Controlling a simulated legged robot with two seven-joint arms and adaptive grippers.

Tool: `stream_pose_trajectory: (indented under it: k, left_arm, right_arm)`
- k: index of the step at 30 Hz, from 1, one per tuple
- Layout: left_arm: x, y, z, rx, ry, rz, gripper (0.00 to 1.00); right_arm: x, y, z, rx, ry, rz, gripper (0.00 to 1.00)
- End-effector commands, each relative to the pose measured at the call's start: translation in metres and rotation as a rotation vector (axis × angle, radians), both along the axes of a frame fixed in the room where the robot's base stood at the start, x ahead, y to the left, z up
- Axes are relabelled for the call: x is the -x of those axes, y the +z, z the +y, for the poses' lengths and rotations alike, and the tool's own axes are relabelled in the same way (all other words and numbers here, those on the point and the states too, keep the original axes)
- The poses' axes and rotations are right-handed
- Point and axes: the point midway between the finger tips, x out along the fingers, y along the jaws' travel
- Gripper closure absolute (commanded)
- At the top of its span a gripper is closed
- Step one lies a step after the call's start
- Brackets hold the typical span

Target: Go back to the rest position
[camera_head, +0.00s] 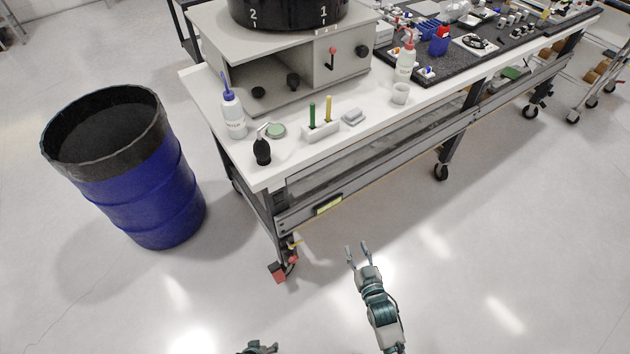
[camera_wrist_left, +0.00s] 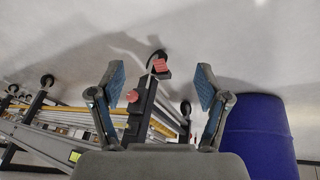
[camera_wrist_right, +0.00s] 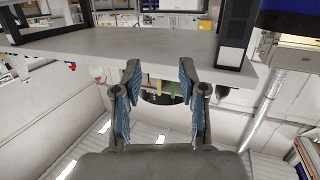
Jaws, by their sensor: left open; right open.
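My right gripper (camera_head: 358,249) is open and empty above the floor in the head view, in front of the workbench and apart from it. Its two fingers also show spread in the right wrist view (camera_wrist_right: 160,75), with nothing between them. My left gripper (camera_head: 258,346) shows only in small part at the bottom edge of the head view. In the left wrist view its two fingers (camera_wrist_left: 160,85) are wide apart and hold nothing; a bench leg with red caster parts shows behind them.
The wheeled workbench (camera_head: 262,180) carries a grey machine (camera_head: 300,90), a blue-capped bottle (camera_head: 232,112), a red-capped bottle (camera_head: 405,60) and a white cup (camera_head: 400,93). A blue drum (camera_head: 150,205) stands left of the bench. The floor (camera_head: 500,250) at the front right is clear.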

Motion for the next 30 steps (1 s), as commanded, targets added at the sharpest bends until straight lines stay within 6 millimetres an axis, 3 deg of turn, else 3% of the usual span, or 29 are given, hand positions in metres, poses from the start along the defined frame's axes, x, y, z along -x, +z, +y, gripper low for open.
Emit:
stream_pose_trajectory:
  k: [3, 6, 9, 12, 15, 19, 22, 30]
  left_arm:
    - [0.017, 0.009, 0.007, -0.047, -0.068, 0.043, 0.24]
    - [0.031, 0.013, 0.012, -0.087, -0.128, 0.079, 0.24]
    - [0.046, 0.017, 0.018, -0.122, -0.183, 0.116, 0.24]
    - [0.058, 0.02, 0.023, -0.152, -0.233, 0.149, 0.24]
    - [0.068, 0.023, 0.027, -0.174, -0.27, 0.175, 0.24]
    - [0.075, 0.024, 0.031, -0.191, -0.299, 0.196, 0.24]
    - [0.077, 0.024, 0.031, -0.195, -0.308, 0.202, 0.24]
    - [0.077, 0.023, 0.032, -0.195, -0.308, 0.202, 0.24]
  right_arm:
    - [0.042, -0.088, -0.016, 0.063, -0.019, 0.284, 0.58]
    - [0.091, -0.155, -0.031, 0.112, -0.034, 0.517, 0.58]
    - [0.152, -0.21, -0.048, 0.158, -0.047, 0.741, 0.58]
    - [0.212, -0.25, -0.062, 0.198, -0.058, 0.935, 0.58]
    - [0.261, -0.274, -0.074, 0.226, -0.065, 1.081, 0.58]
    - [0.301, -0.289, -0.083, 0.248, -0.071, 1.193, 0.58]
    - [0.313, -0.293, -0.085, 0.254, -0.072, 1.226, 0.58]
    - [0.313, -0.294, -0.085, 0.254, -0.072, 1.227, 0.58]
